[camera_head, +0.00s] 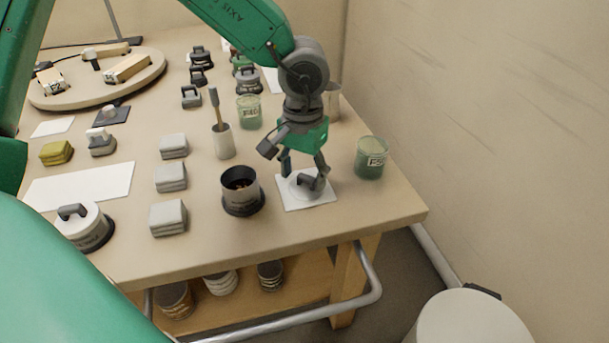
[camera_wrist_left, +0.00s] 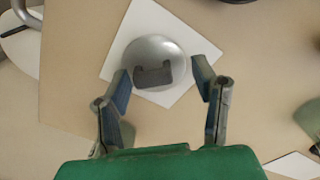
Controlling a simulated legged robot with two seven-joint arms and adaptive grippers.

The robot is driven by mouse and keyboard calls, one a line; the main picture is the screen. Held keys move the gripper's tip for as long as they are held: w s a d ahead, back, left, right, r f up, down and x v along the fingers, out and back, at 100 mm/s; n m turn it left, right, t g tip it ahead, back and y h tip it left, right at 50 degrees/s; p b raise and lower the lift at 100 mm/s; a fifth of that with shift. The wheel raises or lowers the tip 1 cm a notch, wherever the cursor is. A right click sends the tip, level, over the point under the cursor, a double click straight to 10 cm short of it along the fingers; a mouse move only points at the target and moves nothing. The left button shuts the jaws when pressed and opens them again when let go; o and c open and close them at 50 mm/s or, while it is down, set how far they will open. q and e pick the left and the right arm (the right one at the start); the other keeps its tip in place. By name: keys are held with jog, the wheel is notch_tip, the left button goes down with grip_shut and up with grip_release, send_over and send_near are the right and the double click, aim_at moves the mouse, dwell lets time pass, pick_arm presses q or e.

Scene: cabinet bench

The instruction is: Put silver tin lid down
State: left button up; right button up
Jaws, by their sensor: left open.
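The silver tin lid (camera_wrist_left: 155,58) is round and domed, with a dark grey handle on top. It lies on a white square sheet (camera_wrist_left: 186,27) on the bench. In the head view the lid (camera_head: 299,189) is partly hidden behind my gripper, on the sheet (camera_head: 318,201). My left gripper (camera_head: 304,177) is just over the lid; in the wrist view its fingers (camera_wrist_left: 164,82) are open on either side of the handle, with gaps between them and it. My right gripper is not in view.
An open black tin (camera_head: 241,193) stands left of the lid. A green glass beaker (camera_head: 370,160) stands to its right. Stacked grey cloths (camera_head: 168,218) and a white lidded tin (camera_head: 83,228) lie farther left. The bench's front edge is close below the sheet.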

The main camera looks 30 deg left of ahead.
aim_at(305, 176)
pick_arm(q)
notch_tip(305, 176, up, 11)
jog(key=p, duration=0.4)
jog(key=shift+r, duration=0.2)
jog(key=shift+d, duration=0.15)
